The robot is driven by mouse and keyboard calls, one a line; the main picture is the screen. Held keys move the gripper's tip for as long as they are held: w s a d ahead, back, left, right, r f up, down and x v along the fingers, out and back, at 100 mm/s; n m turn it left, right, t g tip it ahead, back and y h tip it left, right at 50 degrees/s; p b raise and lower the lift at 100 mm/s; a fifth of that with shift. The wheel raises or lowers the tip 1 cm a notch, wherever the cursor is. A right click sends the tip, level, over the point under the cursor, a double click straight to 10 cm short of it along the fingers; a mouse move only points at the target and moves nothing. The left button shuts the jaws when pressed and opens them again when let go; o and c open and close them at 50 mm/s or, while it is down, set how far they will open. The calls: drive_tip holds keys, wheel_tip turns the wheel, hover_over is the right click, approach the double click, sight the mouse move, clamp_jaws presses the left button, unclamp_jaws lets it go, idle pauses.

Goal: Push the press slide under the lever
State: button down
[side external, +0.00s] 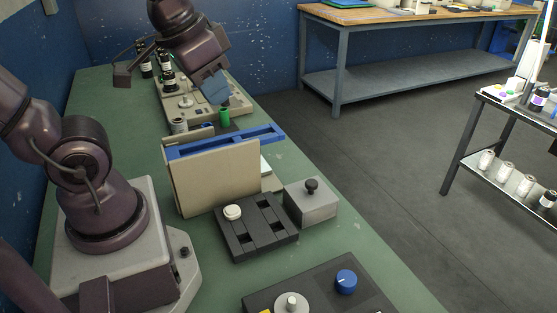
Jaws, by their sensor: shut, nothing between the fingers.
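My gripper (228,101) hangs over the far part of the green bench, just above a small green cylinder (224,116). Its fingers are small and dark here, shut with nothing between them. I cannot tell whether it touches the cylinder. No part is clearly recognisable as the press slide or the lever. A blue frame (268,137) lies along the top of an upright beige panel (215,178) in front of the gripper. The panel hides part of what stands behind it.
A black slotted block (262,245) with a white round piece (232,212) stands in front of the panel. Beside it is a grey box (312,205) with a black knob. A dark panel with a blue knob (346,281) lies nearest. A beige tray (174,112) holds bottles behind.

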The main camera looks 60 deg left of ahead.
drive_tip(key=w+a+f+n+g+h, duration=0.1)
drive_tip(key=w+a+f+n+g, duration=0.15)
drive_tip(key=w+a, duration=0.4)
drive_tip(key=w+a+f+n+g, duration=0.2)
drive_tip(key=w+a+f+n, duration=0.2)
drive_tip(key=a, duration=0.6)
drive_tip(key=w+a+f+n+h, duration=0.2)
drive_tip(key=a+f+n, duration=0.35)
drive_tip(key=a, duration=0.45)
drive_tip(key=w+a+f+n+h, duration=0.2)
drive_tip(key=a+f+n, duration=0.3)
drive_tip(key=a+f, duration=0.3)
drive_tip(key=x, duration=0.6)
drive_tip(key=a+x, duration=0.1)
drive_tip(key=x, duration=0.2)
drive_tip(key=shift+f, duration=0.2)
drive_tip(key=shift+d+r, duration=0.2)
drive_tip(key=shift+d, duration=1.7)
